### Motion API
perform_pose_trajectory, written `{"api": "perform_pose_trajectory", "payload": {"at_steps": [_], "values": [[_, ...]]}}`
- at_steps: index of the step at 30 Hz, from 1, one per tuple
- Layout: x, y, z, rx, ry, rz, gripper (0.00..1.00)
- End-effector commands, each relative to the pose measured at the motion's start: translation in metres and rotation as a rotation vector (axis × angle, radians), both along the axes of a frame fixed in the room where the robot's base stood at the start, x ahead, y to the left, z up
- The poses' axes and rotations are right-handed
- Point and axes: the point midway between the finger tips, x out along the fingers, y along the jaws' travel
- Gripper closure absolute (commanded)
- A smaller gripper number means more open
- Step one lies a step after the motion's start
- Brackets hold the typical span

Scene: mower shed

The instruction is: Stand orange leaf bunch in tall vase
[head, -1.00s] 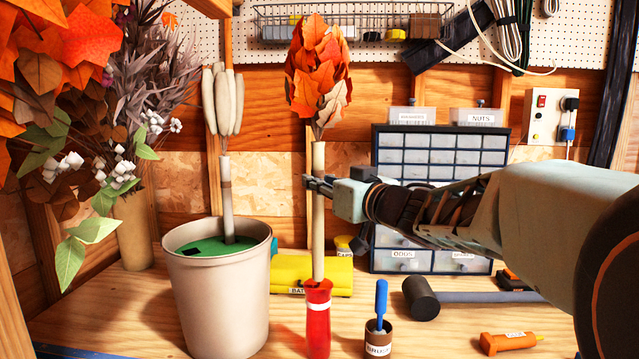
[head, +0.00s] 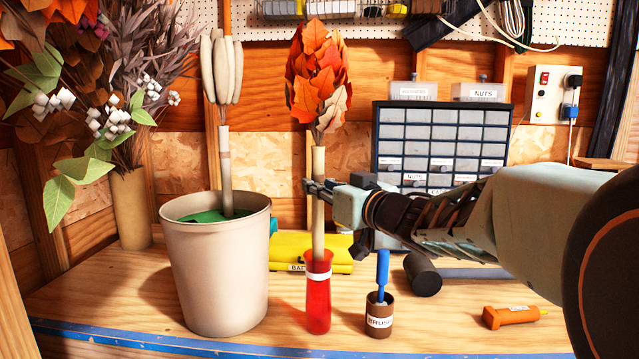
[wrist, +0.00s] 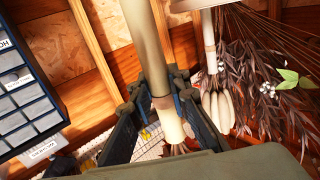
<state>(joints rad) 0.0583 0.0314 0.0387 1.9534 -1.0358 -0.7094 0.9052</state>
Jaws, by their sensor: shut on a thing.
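The orange leaf bunch (head: 318,80) stands upright on a long pale stem, its leaves at the top. My gripper (head: 318,188) is shut on the stem around mid-height. In the wrist view my gripper (wrist: 155,95) has its fingers on both sides of the pale stem (wrist: 148,45). The tall, narrow red vase (head: 318,305) with a white band stands on the bench directly below. The stem's lower end overlaps the vase's mouth in the head view; how deep it sits inside is hard to tell. The wrist view does not show the vase.
A beige bucket (head: 215,285) holding a pale bunch stands left of the vase. A brush in a brown cup (head: 379,318) stands close on the right. A yellow case (head: 335,250) and drawer cabinet (head: 440,150) are behind. An orange tool (head: 508,317) lies at the right.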

Motion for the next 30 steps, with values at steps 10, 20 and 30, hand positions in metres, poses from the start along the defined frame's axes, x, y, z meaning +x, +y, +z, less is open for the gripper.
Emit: {"api": "perform_pose_trajectory", "payload": {"at_steps": [10, 20, 30], "values": [[0.000, 0.000, -0.032, 0.001, 0.001, 0.001, 1.00], [0.000, 0.000, -0.057, 0.001, 0.000, 0.000, 1.00], [0.000, 0.000, -0.084, 0.001, 0.001, 0.000, 1.00]]}}
